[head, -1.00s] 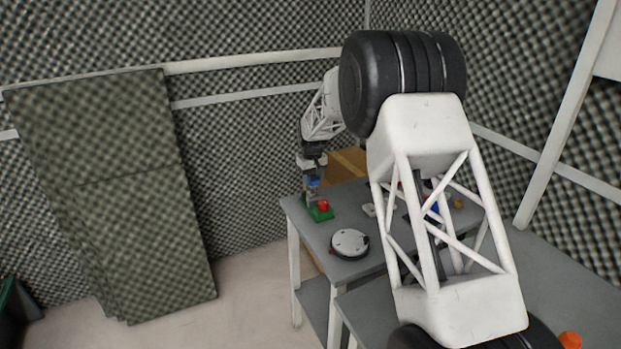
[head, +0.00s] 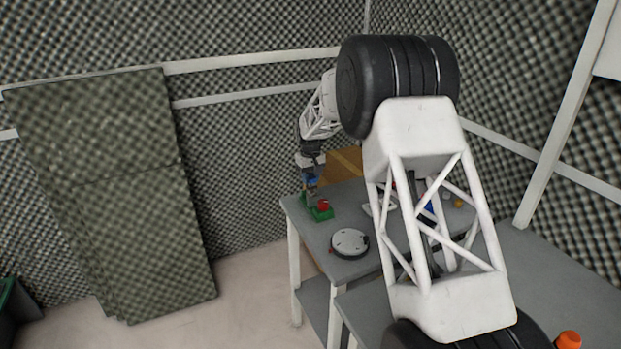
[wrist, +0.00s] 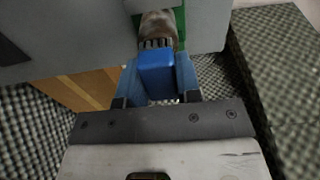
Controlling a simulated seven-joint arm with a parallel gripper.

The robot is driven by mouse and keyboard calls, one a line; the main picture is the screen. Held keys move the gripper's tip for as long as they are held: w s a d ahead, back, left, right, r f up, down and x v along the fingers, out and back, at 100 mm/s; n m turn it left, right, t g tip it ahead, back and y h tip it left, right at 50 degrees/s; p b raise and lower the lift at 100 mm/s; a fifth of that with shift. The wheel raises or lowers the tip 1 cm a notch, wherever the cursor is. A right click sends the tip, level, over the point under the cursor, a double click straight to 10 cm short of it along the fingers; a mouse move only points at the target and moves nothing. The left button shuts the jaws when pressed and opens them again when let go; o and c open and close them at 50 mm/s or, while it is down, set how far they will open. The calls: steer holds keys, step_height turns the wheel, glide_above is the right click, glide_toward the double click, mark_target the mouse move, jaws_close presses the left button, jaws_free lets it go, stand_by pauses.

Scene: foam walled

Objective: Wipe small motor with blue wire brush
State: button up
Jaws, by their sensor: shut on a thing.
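My gripper (head: 312,184) is at the far left corner of the table, low over a green base (head: 320,214) with a red part (head: 323,206) on it. In the wrist view its blue fingers (wrist: 158,84) are shut on the blue block of the wire brush (wrist: 156,66). A dark toothed edge runs along the brush's far end. A brownish rounded part (wrist: 157,26) lies just beyond, against green. I cannot tell whether it is bristles or the small motor. The motor is not clearly made out in the head view, and contact cannot be judged.
A round white-topped disc (head: 350,242) lies on the grey table (head: 338,226), nearer than the green base. Small items lie farther right, partly behind my arm. A cardboard-brown surface (head: 342,166) is behind the table. Foam panels (head: 110,200) lean at left.

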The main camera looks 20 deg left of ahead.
steer(key=shift+s+d+f, duration=0.1)
steer(key=shift+s+d, duration=0.8)
steer(key=shift+s, duration=0.1)
steer(key=shift+w+a, duration=0.2)
steer(key=shift+w, duration=0.05)
steer(key=shift+w+a, duration=0.2)
steer(key=shift+w+a+r, duration=0.2)
steer(key=shift+w+a, duration=0.2)
steer(key=shift+w+a+f, duration=0.1)
steer(key=shift+w+a, duration=0.25)
steer(key=shift+s+d, duration=0.3)
steer(key=shift+d, duration=0.05)
steer(key=shift+c, duration=0.4)
steer(key=shift+s+d+f, duration=0.1)
steer(key=shift+s+d, duration=0.85)
jaws_close()
step_height(320, 180, up, 9)
steer(key=shift+f, duration=0.2)
